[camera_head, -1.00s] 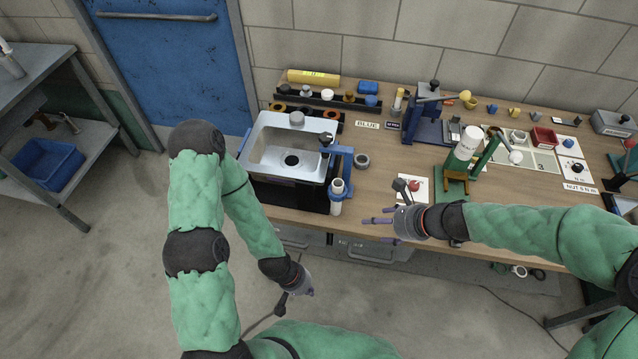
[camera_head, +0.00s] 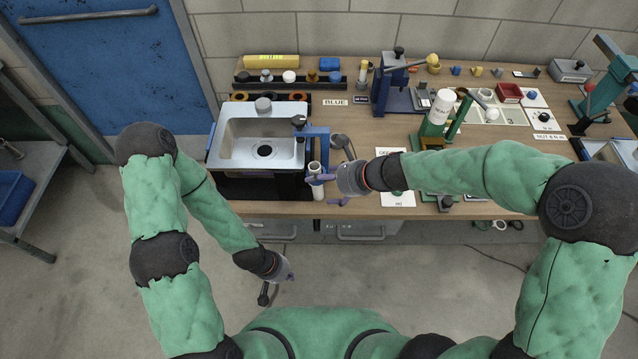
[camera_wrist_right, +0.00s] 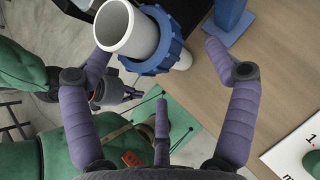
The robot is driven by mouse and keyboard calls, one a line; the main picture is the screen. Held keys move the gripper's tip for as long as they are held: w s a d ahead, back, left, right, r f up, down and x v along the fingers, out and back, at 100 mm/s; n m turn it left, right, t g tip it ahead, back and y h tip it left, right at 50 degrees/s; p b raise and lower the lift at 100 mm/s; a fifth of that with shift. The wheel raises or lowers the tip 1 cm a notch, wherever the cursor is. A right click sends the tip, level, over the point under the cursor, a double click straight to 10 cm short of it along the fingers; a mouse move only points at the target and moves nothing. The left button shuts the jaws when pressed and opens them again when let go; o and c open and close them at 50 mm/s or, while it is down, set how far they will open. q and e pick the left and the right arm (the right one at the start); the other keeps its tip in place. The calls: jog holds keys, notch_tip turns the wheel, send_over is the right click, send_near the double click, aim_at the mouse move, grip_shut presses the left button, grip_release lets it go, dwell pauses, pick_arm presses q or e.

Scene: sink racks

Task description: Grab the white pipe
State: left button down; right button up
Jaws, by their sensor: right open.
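The white pipe (camera_head: 318,192) stands upright at the right front corner of the sink, held by a blue clamp (camera_head: 317,147). In the right wrist view the open-ended white pipe (camera_wrist_right: 118,34) has a blue ring (camera_wrist_right: 170,45) around it. My right gripper (camera_head: 323,189) is open at the pipe, with one finger across its front in the head view. In the right wrist view the pipe lies toward the left finger of my right gripper (camera_wrist_right: 157,55), whose tip is partly hidden by it. I cannot tell whether they touch. My left gripper (camera_head: 288,273) hangs low in front of the bench; its fingers are unclear.
The metal sink (camera_head: 236,150) is left of the pipe. A grey round-headed part (camera_head: 340,141) stands close behind my right gripper. A white paper sheet (camera_head: 398,199) lies to the right, under my right forearm. The floor in front of the bench is mostly clear.

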jog(key=b+x, duration=0.1)
jog(key=x, duration=0.3)
jog(key=shift+d+f, duration=0.1)
jog(key=shift+f, duration=0.15)
jog(key=shift+r, duration=0.15)
jog(key=c, duration=0.9)
jog(key=shift+c, duration=0.3)
jog(key=shift+r, duration=0.15)
